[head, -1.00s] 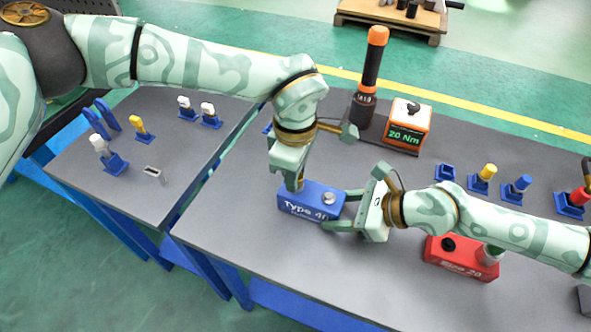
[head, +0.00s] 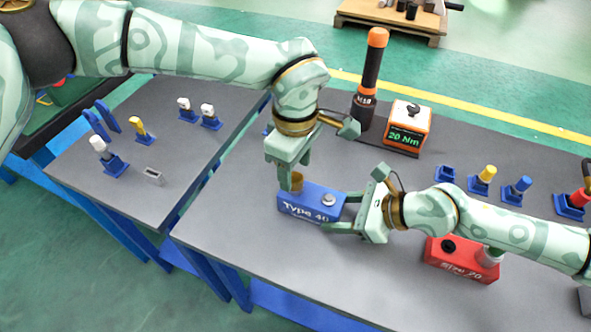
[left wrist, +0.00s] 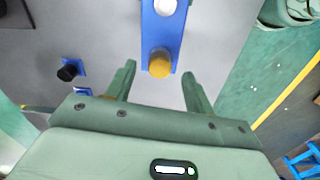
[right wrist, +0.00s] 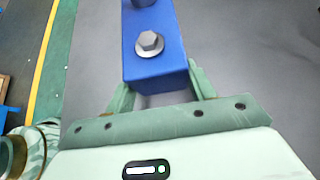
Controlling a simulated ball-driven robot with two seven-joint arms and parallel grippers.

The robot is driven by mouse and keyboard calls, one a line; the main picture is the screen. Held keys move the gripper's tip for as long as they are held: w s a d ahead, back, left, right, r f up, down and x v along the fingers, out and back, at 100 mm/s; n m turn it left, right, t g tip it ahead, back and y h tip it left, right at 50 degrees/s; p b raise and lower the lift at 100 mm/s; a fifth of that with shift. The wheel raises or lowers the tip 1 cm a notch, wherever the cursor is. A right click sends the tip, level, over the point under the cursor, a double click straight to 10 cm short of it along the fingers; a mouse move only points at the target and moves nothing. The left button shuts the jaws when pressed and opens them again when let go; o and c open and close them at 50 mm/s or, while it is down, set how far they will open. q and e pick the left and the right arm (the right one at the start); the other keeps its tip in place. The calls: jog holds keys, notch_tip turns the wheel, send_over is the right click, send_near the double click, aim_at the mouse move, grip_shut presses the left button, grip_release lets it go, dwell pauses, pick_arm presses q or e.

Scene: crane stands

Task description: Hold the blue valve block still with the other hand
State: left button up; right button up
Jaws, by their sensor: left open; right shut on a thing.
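The blue valve block (head: 311,203), labelled "Type 40", lies on the dark grey bench top. It has a silver hex bolt at its right end, also seen in the right wrist view (right wrist: 149,43), and a brass-yellow round piece (left wrist: 159,63) at its left end. My right gripper (head: 341,212) is shut on the block's right end, one finger on each side. My left gripper (head: 296,172) is open above the block's left end. In the left wrist view its fingers stand apart on either side of the brass piece, clear of it.
A red block (head: 461,258) lies under my right forearm. Behind stand a black-and-orange tool (head: 371,75) and an orange box reading "20 Nm" (head: 408,127). Blue holders with coloured pieces (head: 482,180) stand at right. A second bench (head: 180,160) with small parts is at left, beyond a gap.

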pick_arm(q)
jog(key=shift+r, duration=1.3)
notch_tip(320, 180, up, 12)
pick_arm(e)
jog(key=o, duration=1.2)
jog(key=shift+o, duration=0.2)
